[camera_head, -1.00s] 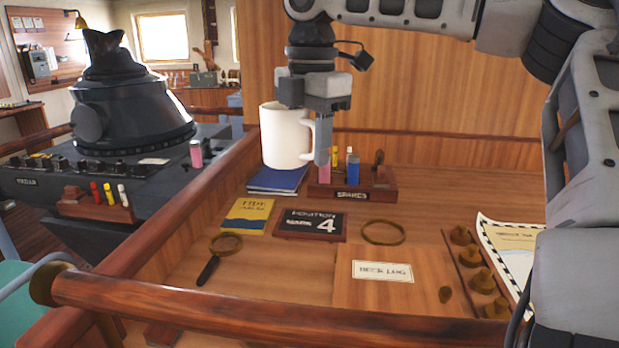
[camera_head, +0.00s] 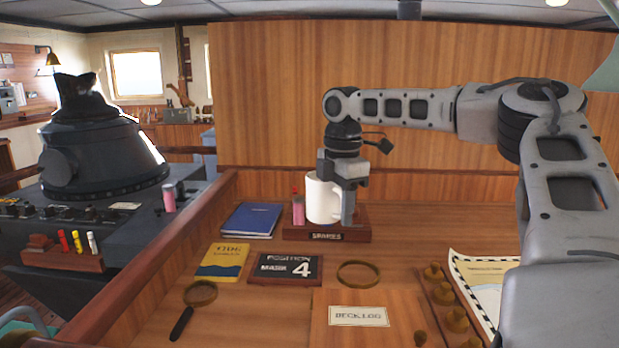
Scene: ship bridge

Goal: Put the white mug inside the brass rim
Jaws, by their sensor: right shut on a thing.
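The white mug (camera_head: 321,200) is upright in my right gripper (camera_head: 347,205), which is shut on its handle side. In this view the mug overlaps the wooden SPARES rack (camera_head: 298,233); I cannot tell the exact gap between them. The brass rim (camera_head: 358,273) is a thin ring lying flat on the desk, nearer to me and a little right of the mug. It is empty and apart from the mug. My left gripper is not in view.
A black "4" sign (camera_head: 285,268) lies left of the rim, and the DECK LOG (camera_head: 360,316) lies just in front. Brass weights (camera_head: 443,296) stand to the right beside a chart (camera_head: 484,290). A yellow booklet (camera_head: 222,262), blue book (camera_head: 252,220) and magnifier (camera_head: 200,293) lie left.

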